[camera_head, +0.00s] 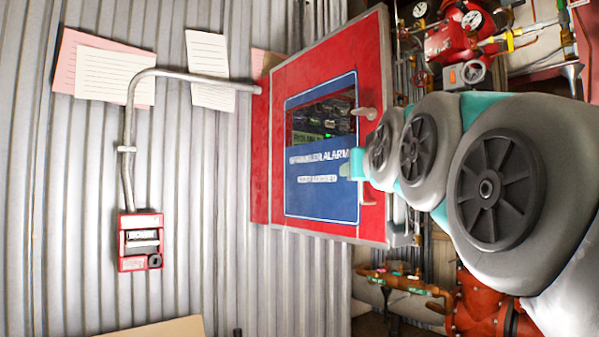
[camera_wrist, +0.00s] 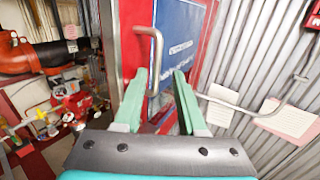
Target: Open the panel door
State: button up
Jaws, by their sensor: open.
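The red panel door (camera_head: 325,75) has a blue sign and a window, and looks shut on its red box. A metal bar handle (camera_head: 366,113) sits near its right edge; its middle is hidden behind my gripper (camera_head: 357,165). In the wrist view the door (camera_wrist: 134,50) and the handle (camera_wrist: 157,55) show ahead of my gripper (camera_wrist: 161,73). My gripper is open, its two teal fingers apart. The handle lies between the fingers in the picture, closer to the left one; I cannot tell whether it touches.
A corrugated metal wall (camera_head: 190,280) carries papers (camera_head: 209,68), a conduit (camera_head: 128,130) and a small red call box (camera_head: 141,241) left of the panel. Red valves and pipes (camera_head: 452,45) crowd the right side, with an orange pipe (camera_head: 400,282) below.

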jog(key=s, duration=0.7)
jog(key=shift+s, duration=0.15)
jog(key=shift+d, duration=0.1)
